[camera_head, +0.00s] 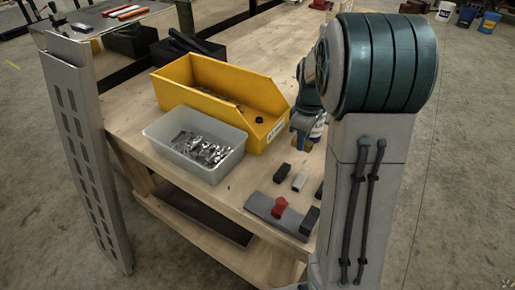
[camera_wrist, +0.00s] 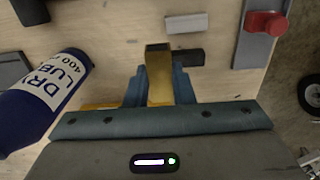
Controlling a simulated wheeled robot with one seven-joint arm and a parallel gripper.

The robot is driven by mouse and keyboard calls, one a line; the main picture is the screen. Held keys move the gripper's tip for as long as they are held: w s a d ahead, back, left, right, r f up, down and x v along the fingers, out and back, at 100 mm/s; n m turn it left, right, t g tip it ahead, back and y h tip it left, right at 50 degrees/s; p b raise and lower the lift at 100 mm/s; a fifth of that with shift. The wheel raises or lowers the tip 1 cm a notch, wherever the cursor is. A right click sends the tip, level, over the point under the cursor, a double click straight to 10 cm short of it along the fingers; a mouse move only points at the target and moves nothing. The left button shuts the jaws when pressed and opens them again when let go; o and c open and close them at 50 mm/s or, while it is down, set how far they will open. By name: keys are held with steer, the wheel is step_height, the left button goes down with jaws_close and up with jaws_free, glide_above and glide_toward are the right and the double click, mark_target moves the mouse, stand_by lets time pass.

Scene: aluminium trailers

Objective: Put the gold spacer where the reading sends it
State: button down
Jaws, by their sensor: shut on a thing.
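The gold spacer (camera_wrist: 160,78) is upright between the two teal fingers of my gripper (camera_wrist: 158,88) in the wrist view. The fingers are shut on its sides. In the head view my gripper (camera_head: 303,128) is over the wooden bench, partly hidden by my arm; the spacer is hard to make out there. A small display (camera_wrist: 155,162) at the bottom of the wrist view shows a white bar and a green light, with no readable number. A dark block (camera_wrist: 189,57) lies just beyond the spacer; I cannot tell whether they touch.
A grey plate (camera_head: 262,204) with a red knob (camera_head: 279,206) and a black block lies near the bench edge. A light grey block (camera_head: 299,181) lies behind it. A blue lube can (camera_wrist: 42,98) is close beside my gripper.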

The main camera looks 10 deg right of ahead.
steer(key=shift+w+a, duration=0.2)
steer(key=shift+w, duration=0.05)
steer(key=p, duration=0.3)
glide_above(263, 167)
step_height(263, 167, down, 7)
steer(key=shift+r, duration=0.15)
step_height(263, 167, down, 4)
steer(key=shift+r+p, duration=0.15)
steer(key=shift+p, duration=0.3)
steer(key=shift+f, duration=0.2)
steer(key=shift+f, duration=0.2)
steer(key=c, duration=1.2)
jaws_free()
steer(key=shift+r, duration=0.1)
steer(key=shift+c, duration=0.2)
steer(key=shift+r, duration=0.1)
